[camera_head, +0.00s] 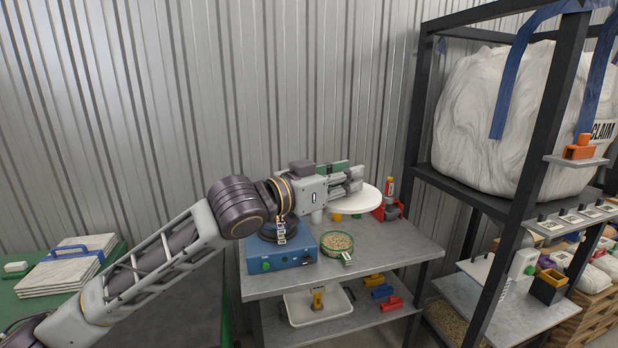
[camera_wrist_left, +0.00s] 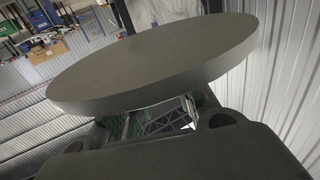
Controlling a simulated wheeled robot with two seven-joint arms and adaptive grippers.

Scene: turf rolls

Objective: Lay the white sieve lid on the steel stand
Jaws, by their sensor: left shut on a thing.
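The white sieve lid (camera_head: 357,200) is a flat round disc, held up above the back of a steel-topped bench (camera_head: 395,247). My left gripper (camera_head: 347,186) is shut on it, reaching in from the left at the lid's left and upper side. In the left wrist view the lid (camera_wrist_left: 150,68) looks grey and fills the upper middle, tilted in the picture, just beyond the gripper body. I cannot make out a separate steel stand; the lid and arm cover part of the bench back. My right gripper is not in view.
A blue box device (camera_head: 290,260) and a green-rimmed dish of grain (camera_head: 338,243) stand at the bench's front left. A red item (camera_head: 388,208) is at the back right. The bench's right front is clear. A dark rack post (camera_head: 418,100) stands to the right.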

